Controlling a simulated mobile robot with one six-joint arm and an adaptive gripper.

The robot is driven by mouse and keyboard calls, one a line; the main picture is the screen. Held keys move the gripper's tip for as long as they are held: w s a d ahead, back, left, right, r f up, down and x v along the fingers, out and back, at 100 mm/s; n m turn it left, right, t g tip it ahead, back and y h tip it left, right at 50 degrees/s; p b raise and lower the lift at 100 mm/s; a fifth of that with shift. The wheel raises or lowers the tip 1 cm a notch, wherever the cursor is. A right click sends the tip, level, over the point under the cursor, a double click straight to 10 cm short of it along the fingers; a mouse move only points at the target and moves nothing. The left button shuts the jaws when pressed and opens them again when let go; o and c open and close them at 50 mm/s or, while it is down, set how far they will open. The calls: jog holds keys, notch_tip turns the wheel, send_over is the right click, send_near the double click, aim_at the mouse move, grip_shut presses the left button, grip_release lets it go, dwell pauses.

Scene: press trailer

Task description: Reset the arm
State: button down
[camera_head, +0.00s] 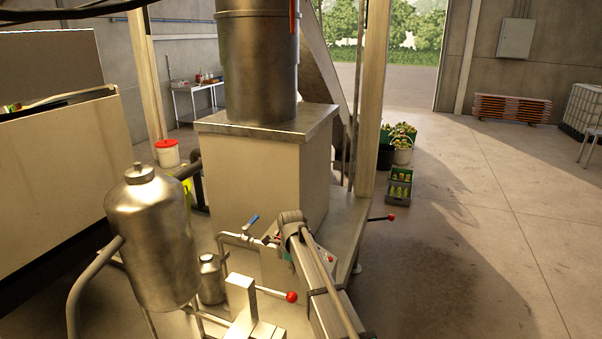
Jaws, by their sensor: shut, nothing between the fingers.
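My arm (318,280) rises from the bottom of the head view, right of centre, and ends at a rounded joint in front of the pale machine box. I cannot make out my gripper or its fingers in this view. What lies beyond the joint is hidden or too small to tell.
A steel tank (155,240) stands close at left. A pale box (262,165) carries a steel cylinder (257,65). A blue-handled valve (252,221) and red-knobbed levers (291,297) (390,217) are near the arm. Crates (398,187) stand beyond; floor at right is clear.

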jog(key=s+d+f+n+b, duration=0.5)
jog(key=s+d+n, duration=0.5)
jog(key=s, duration=0.2)
jog(key=s+d+f+n+b, duration=0.6)
jog(key=s+d+n, duration=0.5)
jog(key=s, duration=0.2)
jog(key=shift+s+f+n, duration=0.2)
jog(key=shift+s+n, duration=0.1)
dwell(0.9)
